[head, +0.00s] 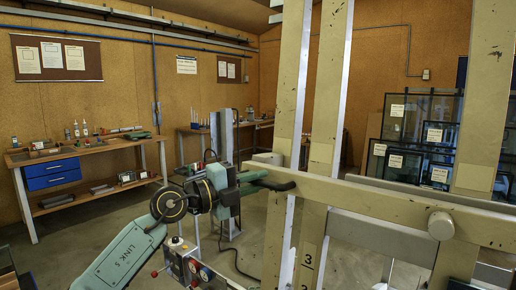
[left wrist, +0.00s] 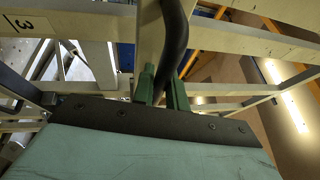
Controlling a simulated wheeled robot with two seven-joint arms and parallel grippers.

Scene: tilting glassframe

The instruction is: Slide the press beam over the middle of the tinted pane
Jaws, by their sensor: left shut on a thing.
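The press beam (head: 375,200) is a long cream bar that runs across the uprights of the tilting frame (head: 288,110), with a round knob (head: 441,225) on its face. A dark curved handle (head: 284,186) stands out at its left end. My left gripper (head: 262,181) is shut on this handle. In the left wrist view the dark handle (left wrist: 173,35) passes between the green fingers of my left gripper (left wrist: 162,88). I cannot make out a tinted pane in the frame. My right gripper is in neither view.
Several labelled dark glass panes (head: 412,140) stand in a rack at the back right. A workbench (head: 85,150) with blue drawers stands at the left, another bench (head: 205,130) at the back wall. A control box with buttons (head: 190,262) is below my left arm.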

